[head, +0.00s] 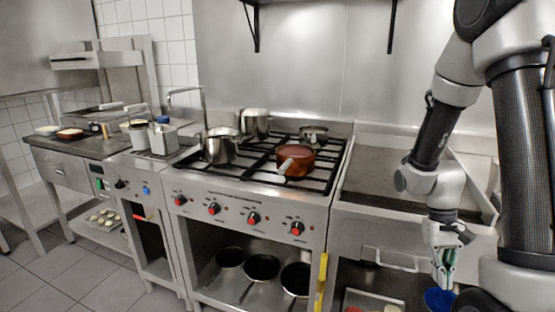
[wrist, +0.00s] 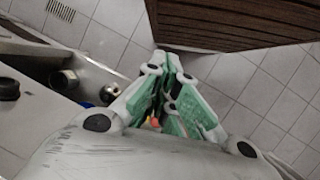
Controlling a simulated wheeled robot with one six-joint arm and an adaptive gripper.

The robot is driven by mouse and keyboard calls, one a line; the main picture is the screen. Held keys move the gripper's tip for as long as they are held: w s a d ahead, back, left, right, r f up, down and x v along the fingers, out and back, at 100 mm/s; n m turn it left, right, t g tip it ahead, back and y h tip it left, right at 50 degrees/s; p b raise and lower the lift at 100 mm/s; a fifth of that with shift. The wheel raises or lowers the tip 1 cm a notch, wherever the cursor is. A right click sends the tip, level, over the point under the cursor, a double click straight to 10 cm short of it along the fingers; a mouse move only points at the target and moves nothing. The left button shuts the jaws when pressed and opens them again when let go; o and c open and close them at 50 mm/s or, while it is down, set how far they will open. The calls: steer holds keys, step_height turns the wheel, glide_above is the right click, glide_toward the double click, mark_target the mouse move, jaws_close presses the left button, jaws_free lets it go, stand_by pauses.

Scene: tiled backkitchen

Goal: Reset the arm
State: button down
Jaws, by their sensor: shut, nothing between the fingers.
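My gripper (head: 446,284) hangs pointing down at the right of the head view, in front of the steel counter. Its green-padded fingers are together and empty. In the wrist view my gripper (wrist: 168,62) is seen from above, shut, with floor tiles around it. My arm is bent, coming down from the upper right of the head view. A blue round thing (head: 439,299) shows just below and beside the fingertips in the head view; whether it touches them I cannot tell.
A stove (head: 250,188) with a copper pan (head: 297,159) and steel pots (head: 220,147) stands left of my arm. Black pans (head: 262,267) sit on its lower shelf. In the wrist view a brown slatted surface (wrist: 230,22) lies close beyond the fingers. Tiled floor (wrist: 270,105) is clear at right.

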steer(key=s+a+r+t, duration=0.1)
steer(key=s+r+t, duration=0.1)
steer(key=r, duration=0.6)
steer(key=s+a+r+n+t, duration=0.1)
steer(key=r+t, duration=0.3)
steer(key=r, duration=0.5)
steer(key=s+a+r+t, duration=0.2)
steer(key=s+r, duration=0.2)
steer(key=r, duration=0.4)
steer(key=shift+a+r+n+t+y, duration=0.2)
steer(key=shift+a+n+t+y, duration=0.1)
steer(key=shift+n+t, duration=0.1)
